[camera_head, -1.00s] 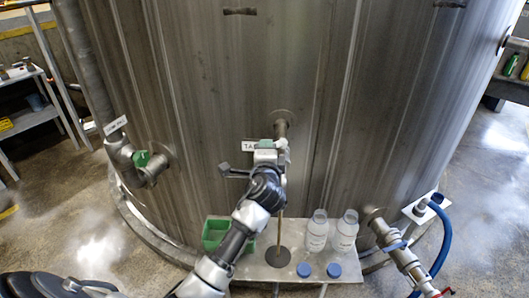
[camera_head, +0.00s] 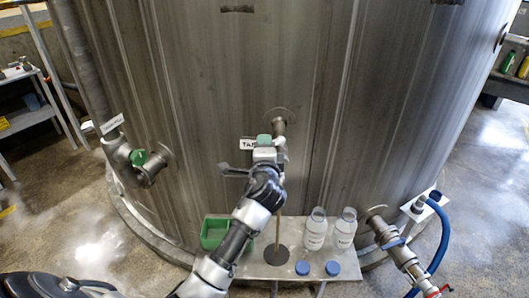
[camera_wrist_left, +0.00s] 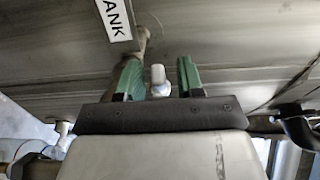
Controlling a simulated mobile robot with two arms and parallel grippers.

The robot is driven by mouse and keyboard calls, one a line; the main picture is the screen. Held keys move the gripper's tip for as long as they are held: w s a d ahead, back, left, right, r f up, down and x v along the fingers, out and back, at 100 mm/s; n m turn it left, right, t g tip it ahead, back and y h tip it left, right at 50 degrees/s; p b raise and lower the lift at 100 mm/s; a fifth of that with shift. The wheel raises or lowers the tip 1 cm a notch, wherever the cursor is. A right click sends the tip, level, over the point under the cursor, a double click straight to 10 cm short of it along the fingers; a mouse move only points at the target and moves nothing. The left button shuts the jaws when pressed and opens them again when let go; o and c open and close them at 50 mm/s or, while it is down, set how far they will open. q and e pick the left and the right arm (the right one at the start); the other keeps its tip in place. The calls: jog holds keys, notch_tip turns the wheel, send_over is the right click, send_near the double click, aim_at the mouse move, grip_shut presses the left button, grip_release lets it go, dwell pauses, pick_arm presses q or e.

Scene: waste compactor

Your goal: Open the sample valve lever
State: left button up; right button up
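My left gripper (camera_head: 264,142) is at the front of the tank, at a short pipe (camera_head: 279,124) beside the tank label (camera_head: 248,144). In the left wrist view its green fingers (camera_wrist_left: 158,78) stand apart, with a pale metal stem (camera_wrist_left: 158,74) showing between them; contact cannot be told. A grey handle-like part (camera_head: 233,170) sticks out left of the gripper; whether it is the sample valve lever I cannot tell. My arm hides most of the valve. A thin brown vertical line (camera_head: 278,232) runs down below it to a dark disc (camera_head: 277,255). My right gripper is not in view.
The shelf (camera_head: 310,265) below holds a green bin (camera_head: 214,233), two clear bottles (camera_head: 316,230) and two blue caps (camera_head: 333,268). Another pipe valve (camera_head: 397,250) and a blue hose (camera_head: 443,235) are at right.

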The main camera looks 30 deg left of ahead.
pick_arm(q)
jog(key=b+v, duration=0.2)
jog(key=v, duration=0.8)
jog(key=shift+s+d, duration=0.15)
jog(key=shift+s, duration=0.15)
jog(key=shift+c, duration=0.3)
